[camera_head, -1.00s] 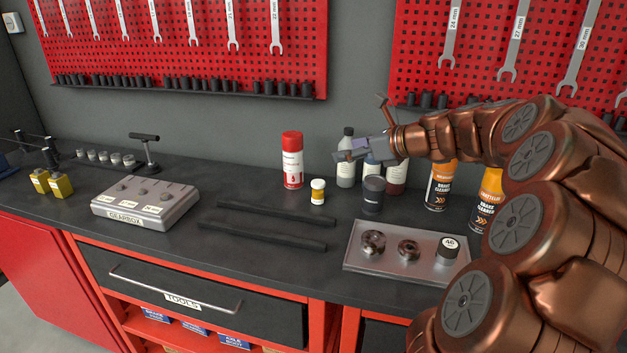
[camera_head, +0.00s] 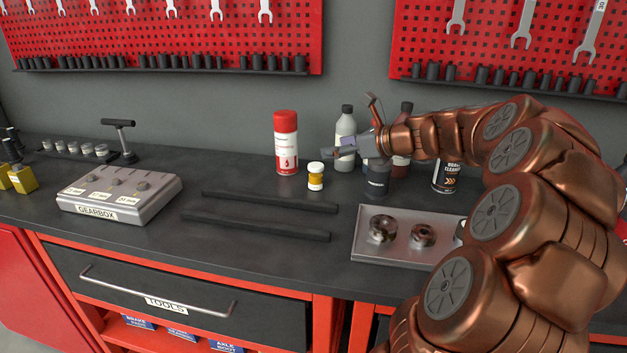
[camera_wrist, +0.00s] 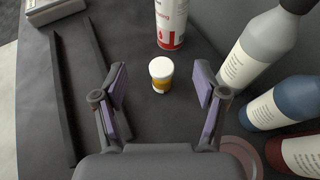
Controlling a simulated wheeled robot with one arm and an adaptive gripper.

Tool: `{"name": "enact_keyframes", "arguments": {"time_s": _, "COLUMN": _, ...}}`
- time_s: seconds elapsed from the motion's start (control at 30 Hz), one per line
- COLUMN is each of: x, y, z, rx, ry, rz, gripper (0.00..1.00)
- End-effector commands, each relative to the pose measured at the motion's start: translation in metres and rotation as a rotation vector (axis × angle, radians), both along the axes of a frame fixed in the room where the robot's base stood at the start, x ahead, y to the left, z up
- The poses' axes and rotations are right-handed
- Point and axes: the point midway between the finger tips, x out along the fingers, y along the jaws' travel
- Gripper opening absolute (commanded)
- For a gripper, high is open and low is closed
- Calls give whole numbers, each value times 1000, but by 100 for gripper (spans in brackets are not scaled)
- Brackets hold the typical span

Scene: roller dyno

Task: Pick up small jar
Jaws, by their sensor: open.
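The small jar (camera_head: 316,176) is yellow with a white lid and stands upright on the dark workbench, in front of the red and white spray can (camera_head: 286,142). In the wrist view the small jar (camera_wrist: 161,74) lies ahead of my gripper (camera_wrist: 161,88), roughly centred between the two open fingers. The fingers do not touch it. In the head view my gripper (camera_head: 345,147) is above and to the right of the jar, pointing left, and partly covers the bottles behind it.
A grey bottle (camera_head: 345,137) and a dark canister (camera_head: 378,179) stand close to the jar's right. Two black bars (camera_head: 270,201) lie to its left front. A metal tray (camera_head: 368,243) with round parts is at the front right. A gearbox block (camera_head: 119,193) sits farther left.

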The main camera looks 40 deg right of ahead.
Motion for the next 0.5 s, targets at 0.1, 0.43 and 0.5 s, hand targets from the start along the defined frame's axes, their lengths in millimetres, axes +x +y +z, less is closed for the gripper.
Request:
{"name": "enact_keyframes", "arguments": {"time_s": 0.1, "x": 0, "y": 0, "z": -23, "rx": 3, "ry": 3, "rz": -1, "gripper": 72}}
{"name": "enact_keyframes", "arguments": {"time_s": 0.43, "x": 8, "y": 3, "z": -68, "rx": 1, "ry": 2, "rz": 3, "gripper": 72}}
{"name": "enact_keyframes", "arguments": {"time_s": 0.5, "x": 12, "y": 4, "z": -69, "rx": -1, "ry": 2, "rz": 2, "gripper": 72}}
